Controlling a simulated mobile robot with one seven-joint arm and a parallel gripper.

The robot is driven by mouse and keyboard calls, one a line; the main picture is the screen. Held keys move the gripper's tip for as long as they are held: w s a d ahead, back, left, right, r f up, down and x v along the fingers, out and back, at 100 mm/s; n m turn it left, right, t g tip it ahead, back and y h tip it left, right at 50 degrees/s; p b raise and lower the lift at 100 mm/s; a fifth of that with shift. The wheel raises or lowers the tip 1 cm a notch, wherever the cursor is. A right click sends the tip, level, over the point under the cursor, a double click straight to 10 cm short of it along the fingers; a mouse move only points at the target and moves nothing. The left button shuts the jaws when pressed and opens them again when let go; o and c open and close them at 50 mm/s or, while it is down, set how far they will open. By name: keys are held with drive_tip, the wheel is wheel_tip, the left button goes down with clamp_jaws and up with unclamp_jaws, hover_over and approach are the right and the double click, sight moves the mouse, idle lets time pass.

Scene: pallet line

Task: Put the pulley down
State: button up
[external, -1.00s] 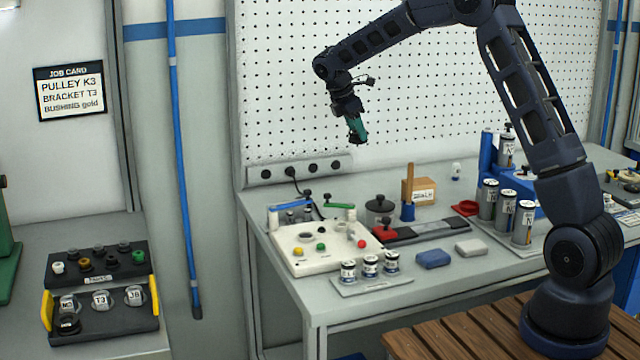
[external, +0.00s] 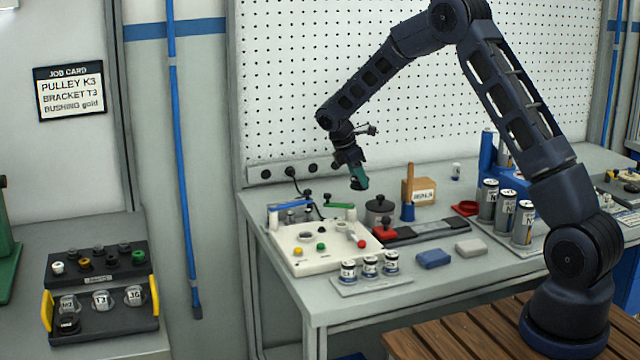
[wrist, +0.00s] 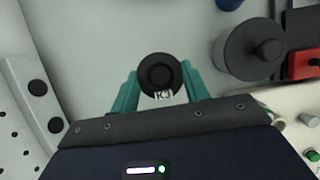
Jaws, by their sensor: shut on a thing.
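The pulley (wrist: 160,72) is a round black piece with a small white label that looks like K3. It sits between the teal fingers of my gripper (wrist: 160,82) in the wrist view, with the jaws shut on it. In the external view my gripper (external: 360,177) is above the back of the workbench, with the dark pulley (external: 357,184) at its tip. The pulley appears clear of the bench, behind the white fixture board and left of the grey lidded pot. Its underside is hidden.
The grey lidded pot (external: 380,212) stands close by and also shows in the wrist view (wrist: 250,50). The white fixture board (external: 340,262) carries coloured knobs. A socket strip (external: 265,174) runs along the back wall. Bare grey bench shows below the pulley in the wrist view.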

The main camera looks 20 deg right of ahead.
drive_tip(key=shift+f, duration=2.9)
drive_tip(key=o, duration=1.1)
drive_tip(key=shift+f, duration=0.1)
drive_tip(key=shift+c, duration=0.2)
